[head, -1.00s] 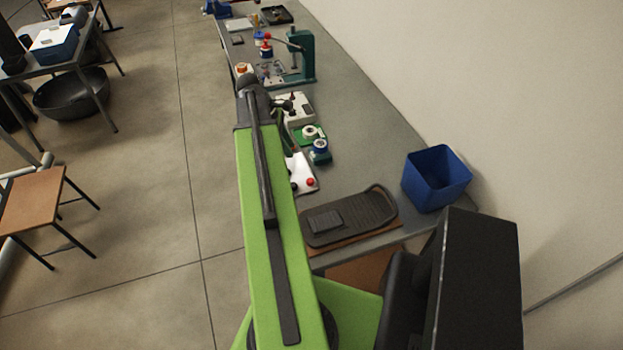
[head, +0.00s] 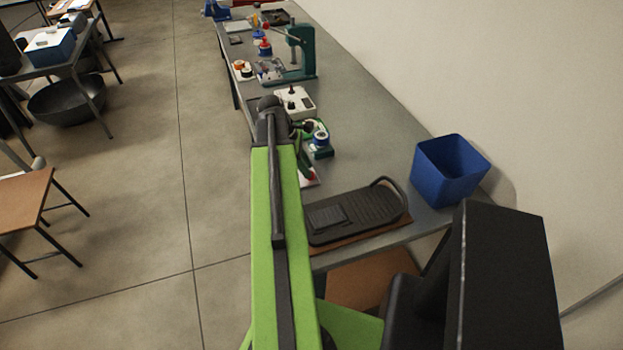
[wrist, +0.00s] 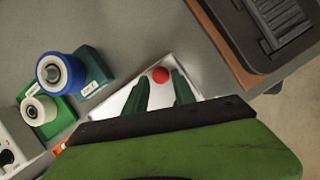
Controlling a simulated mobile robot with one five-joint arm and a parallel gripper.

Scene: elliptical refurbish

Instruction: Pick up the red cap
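A round red cap (wrist: 160,75) lies on a white plate or box top (wrist: 190,67) in the wrist view. My gripper (wrist: 160,83) is open, with one green finger on each side of the cap near the tips. I cannot tell whether the fingers touch it or how high they are above it.
A blue tape roll (wrist: 61,72) and a white roll (wrist: 39,109) stand left of the fingers. A dark tray-like object (head: 355,213) is nearer on the bench. A blue bin (head: 449,170) stands at the right, and a green press (head: 301,52) farther back.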

